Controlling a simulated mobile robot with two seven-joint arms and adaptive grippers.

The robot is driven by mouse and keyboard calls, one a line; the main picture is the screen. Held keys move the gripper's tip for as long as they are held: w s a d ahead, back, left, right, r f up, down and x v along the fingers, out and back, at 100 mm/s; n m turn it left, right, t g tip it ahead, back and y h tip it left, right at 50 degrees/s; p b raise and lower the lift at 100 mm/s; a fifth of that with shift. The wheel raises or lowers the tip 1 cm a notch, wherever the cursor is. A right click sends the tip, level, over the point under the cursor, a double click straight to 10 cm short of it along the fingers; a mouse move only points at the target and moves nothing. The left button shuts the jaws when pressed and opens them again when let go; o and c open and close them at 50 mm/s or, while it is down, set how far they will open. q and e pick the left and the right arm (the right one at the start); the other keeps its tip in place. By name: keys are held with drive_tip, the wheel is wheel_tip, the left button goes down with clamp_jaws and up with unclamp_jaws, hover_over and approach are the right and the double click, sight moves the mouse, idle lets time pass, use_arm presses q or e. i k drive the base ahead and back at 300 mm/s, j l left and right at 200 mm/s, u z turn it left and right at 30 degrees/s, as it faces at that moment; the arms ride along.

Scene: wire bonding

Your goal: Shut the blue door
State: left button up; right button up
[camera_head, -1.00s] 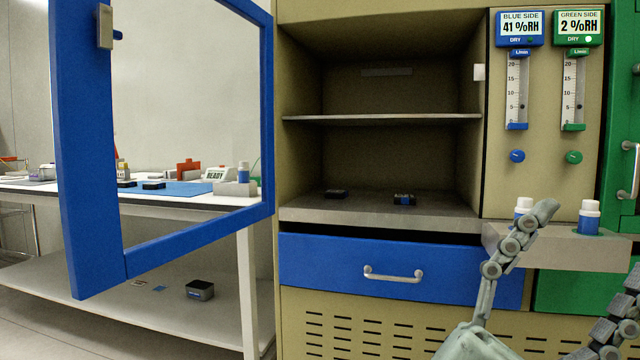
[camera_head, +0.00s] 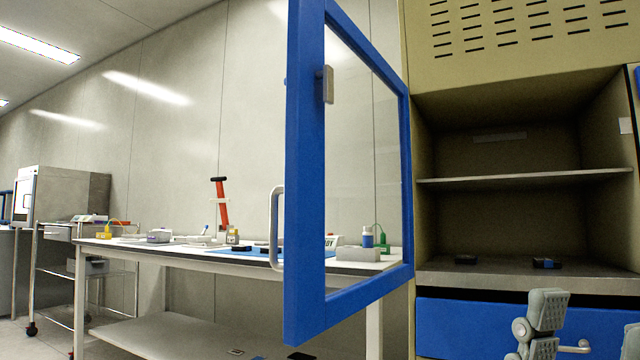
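The blue door (camera_head: 305,190) stands open in the head view. It is a blue frame around a clear pane, hinged at the left side of the cabinet opening (camera_head: 520,215). It swings out toward me, and its free edge is nearest. A pale upright handle (camera_head: 277,228) shows on its outer face, and a small grey latch block (camera_head: 327,85) on its inner side. Grey jointed gripper fingers (camera_head: 542,325) show at the lower right, in front of the blue drawer (camera_head: 470,325), well apart from the door. Another grey piece is cut off at the right edge. Which arm each belongs to is unclear.
A white workbench (camera_head: 120,243) with small items stands behind and left of the door. A wheeled cart (camera_head: 60,265) and a white machine (camera_head: 65,195) are further left. Small dark boxes (camera_head: 547,263) lie on the cabinet floor, below a shelf (camera_head: 530,178).

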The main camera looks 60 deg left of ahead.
sight(307, 313)
drive_tip(key=k+j+u, duration=0.1)
drive_tip(key=j, duration=0.45)
drive_tip(key=k+j+u, duration=0.1)
drive_tip(key=j, duration=0.5)
drive_tip(key=i+j+u, duration=0.1)
drive_tip(key=i+j, duration=0.15)
drive_tip(key=j, duration=0.15)
drive_tip(key=i+j+u, duration=0.1)
drive_tip(key=i+j, duration=0.2)
drive_tip(key=j, duration=0.15)
